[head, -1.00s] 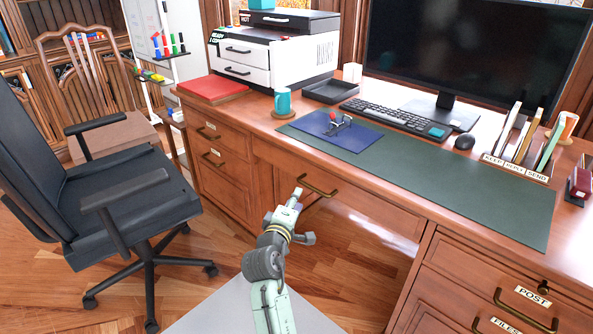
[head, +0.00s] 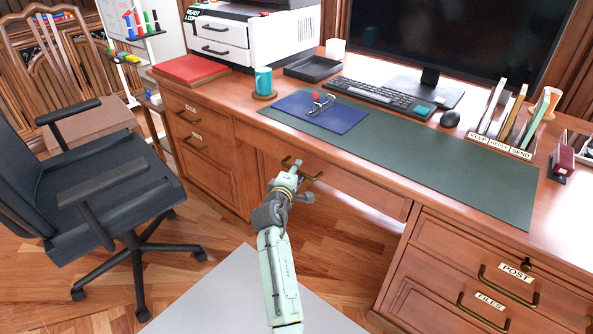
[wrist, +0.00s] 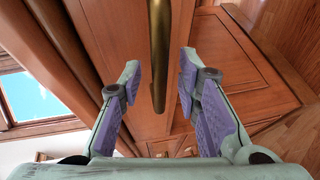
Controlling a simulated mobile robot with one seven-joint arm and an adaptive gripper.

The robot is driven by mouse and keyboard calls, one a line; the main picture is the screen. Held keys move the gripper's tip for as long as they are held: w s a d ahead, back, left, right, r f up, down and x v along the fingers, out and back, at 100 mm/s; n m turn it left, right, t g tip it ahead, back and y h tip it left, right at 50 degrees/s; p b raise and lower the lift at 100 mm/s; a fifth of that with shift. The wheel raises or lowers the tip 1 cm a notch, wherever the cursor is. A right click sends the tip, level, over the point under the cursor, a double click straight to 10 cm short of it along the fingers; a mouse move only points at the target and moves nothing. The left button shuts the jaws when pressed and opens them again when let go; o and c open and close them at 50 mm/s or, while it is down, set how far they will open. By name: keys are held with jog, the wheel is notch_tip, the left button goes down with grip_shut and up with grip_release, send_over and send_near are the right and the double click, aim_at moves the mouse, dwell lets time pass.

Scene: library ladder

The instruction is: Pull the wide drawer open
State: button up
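The wide drawer (head: 365,196) is the long wooden front under the middle of the desk top. It looks shut, flush with the desk. Its brass bar handle (head: 313,175) is partly hidden by my gripper (head: 289,168), which is at the handle's left part in the head view. In the wrist view, my gripper (wrist: 158,80) is open. The brass handle bar (wrist: 159,50) runs between its two purple-padded fingers, with a visible gap on each side.
A black office chair (head: 110,180) stands to the left. Drawers with brass handles flank the knee space, left (head: 205,150) and right (head: 470,270). The desk top holds a green mat (head: 430,165), keyboard (head: 385,97), mug (head: 263,80) and printer (head: 250,35).

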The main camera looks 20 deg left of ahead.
jog(key=shift+w, duration=0.2)
grip_shut()
dwell(0.3)
dwell(0.5)
